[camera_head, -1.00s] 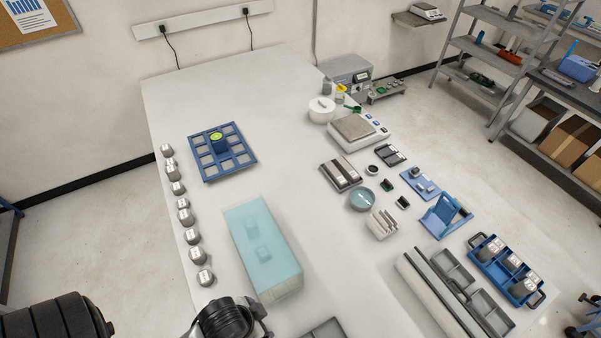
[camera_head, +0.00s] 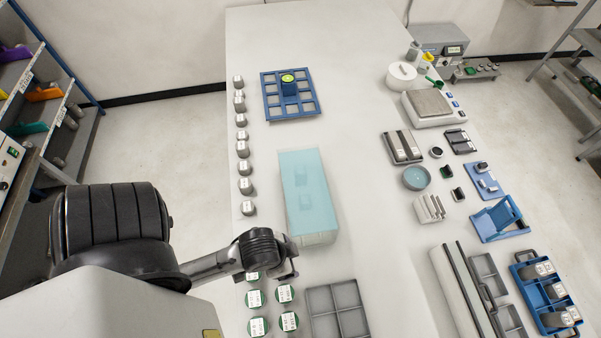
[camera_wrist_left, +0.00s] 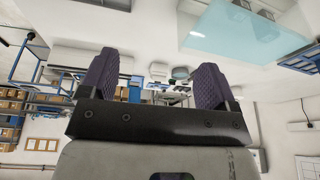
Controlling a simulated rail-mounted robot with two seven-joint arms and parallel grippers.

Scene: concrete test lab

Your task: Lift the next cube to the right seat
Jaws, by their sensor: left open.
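Several small grey blocks with white labels (camera_head: 245,167) stand in a row along the table's left edge; I cannot tell if they are cubes. A translucent teal box (camera_head: 318,185) stands right of the row, with two darker cube-like shapes (camera_head: 305,203) showing inside it. A blue grid plate (camera_head: 268,98) with pale square seats lies farther back, bearing a blue post topped by a yellow-green disc (camera_head: 288,78). My left gripper (camera_head: 291,270) is in front of the teal box, above the table. In the left wrist view its purple fingers (camera_wrist_left: 152,85) are apart with nothing between them. My right gripper is out of view.
Several green-rimmed labelled jars (camera_head: 284,294) and a grey divided tray (camera_head: 338,310) are close below my left gripper. Scales (camera_head: 434,106), a blue bowl (camera_head: 416,178), a blue stand (camera_head: 499,219) and a blue crate (camera_head: 549,291) are on the right. The table's back middle is clear.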

